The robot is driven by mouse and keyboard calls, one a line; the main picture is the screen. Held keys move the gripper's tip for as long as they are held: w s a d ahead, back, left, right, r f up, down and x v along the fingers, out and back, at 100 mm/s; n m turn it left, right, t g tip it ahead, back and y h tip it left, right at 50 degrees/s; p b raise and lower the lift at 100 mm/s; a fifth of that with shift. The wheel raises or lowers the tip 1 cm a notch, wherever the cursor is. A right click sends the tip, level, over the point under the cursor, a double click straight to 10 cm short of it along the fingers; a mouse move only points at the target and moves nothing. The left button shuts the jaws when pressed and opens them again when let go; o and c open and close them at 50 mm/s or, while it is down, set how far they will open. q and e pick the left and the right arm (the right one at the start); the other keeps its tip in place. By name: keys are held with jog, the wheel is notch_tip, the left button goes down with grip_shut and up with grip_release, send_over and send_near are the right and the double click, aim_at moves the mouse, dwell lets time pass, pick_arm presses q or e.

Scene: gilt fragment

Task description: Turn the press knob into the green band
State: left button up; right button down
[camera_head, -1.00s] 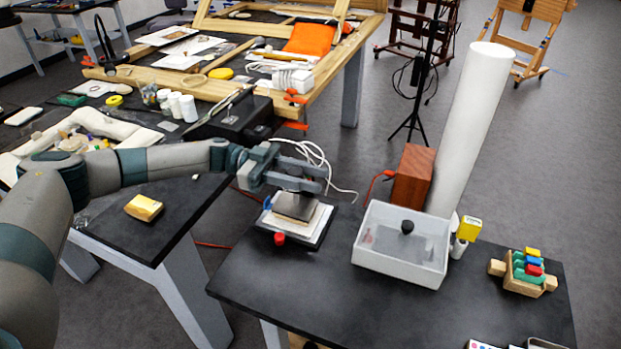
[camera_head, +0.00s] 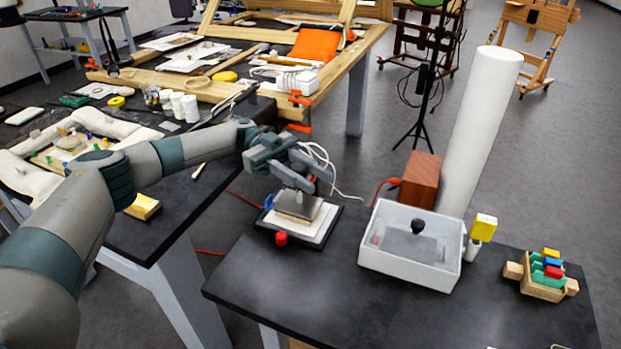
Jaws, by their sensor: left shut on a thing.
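The press (camera_head: 332,212) stands near the far left corner of the dark table. It has a black base, a white layer and a grey top plate (camera_head: 298,205), with a small red part at its front and a blue part at its left side. My left gripper (camera_head: 318,182) is just above the plate, shut on the press knob, with its fingers slanting down to the right. The fingers hide the knob almost wholly. I cannot make out the green band. My right gripper is not in view.
A white open tray (camera_head: 405,265) with a black-knobbed lid or plate stands right of the press. Behind it are a brown wooden box (camera_head: 421,180) and a tall white cylinder (camera_head: 482,130). A wooden rack (camera_head: 542,276) with coloured pieces is at the right.

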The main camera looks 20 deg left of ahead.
pick_arm(q)
jog(key=shift+r, duration=0.15)
jog(key=o, duration=1.1)
jog(key=shift+c, duration=0.2)
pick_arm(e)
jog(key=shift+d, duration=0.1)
pick_arm(q)
jog(key=shift+w+a+f+b, duration=0.2)
jog(key=shift+w+a+b, duration=0.15)
jog(key=shift+a, duration=0.3)
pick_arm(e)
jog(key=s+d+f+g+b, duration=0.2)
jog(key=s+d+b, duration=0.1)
pick_arm(q)
jog(key=b+v, duration=1)
jog(key=b, duration=0.4)
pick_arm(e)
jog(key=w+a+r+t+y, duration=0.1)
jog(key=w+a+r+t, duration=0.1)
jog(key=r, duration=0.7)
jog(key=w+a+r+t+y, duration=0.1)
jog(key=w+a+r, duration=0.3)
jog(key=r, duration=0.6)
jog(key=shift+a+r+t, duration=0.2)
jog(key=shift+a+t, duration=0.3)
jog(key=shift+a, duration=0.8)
